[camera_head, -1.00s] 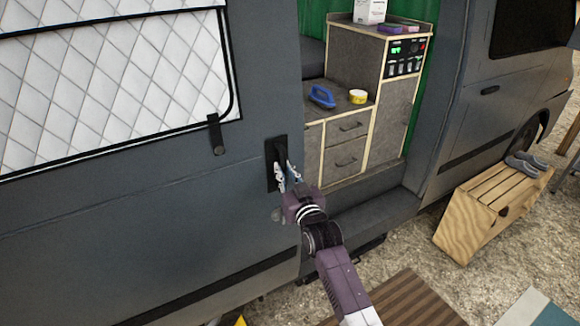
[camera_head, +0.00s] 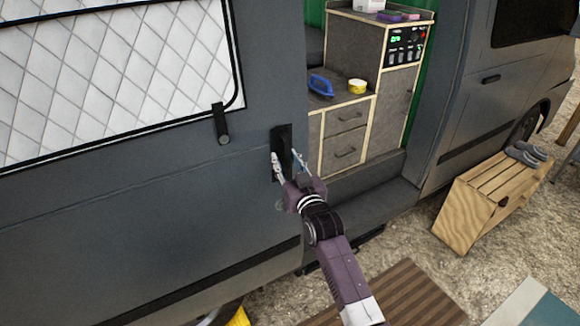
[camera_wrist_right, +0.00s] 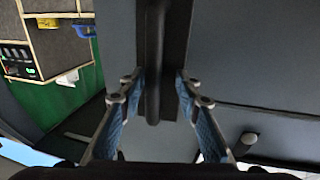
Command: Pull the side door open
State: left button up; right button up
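The grey side door (camera_head: 130,220) fills the left of the head view, with the doorway open to its right. Its black upright handle (camera_head: 281,143) is near the door's right edge. My right gripper (camera_head: 289,160) is open at the handle, one finger to each side. In the right wrist view the handle bar (camera_wrist_right: 154,70) runs between the two spread fingers (camera_wrist_right: 157,90), with visible gaps on both sides. My left gripper is not in view.
Inside the doorway stands a cabinet (camera_head: 350,60) with a blue brush-like item (camera_head: 320,85) and a yellow tub (camera_head: 357,86). A step (camera_head: 370,205) lies below. A wooden crate (camera_head: 475,205) with grey shoes (camera_head: 527,153) stands right on gravel. A slatted brown surface (camera_head: 405,295) is at the bottom.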

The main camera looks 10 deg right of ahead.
jog(key=s+d, duration=0.1)
jog(key=s, duration=1)
jog(key=shift+s+d, duration=0.3)
jog(key=shift+d, duration=0.05)
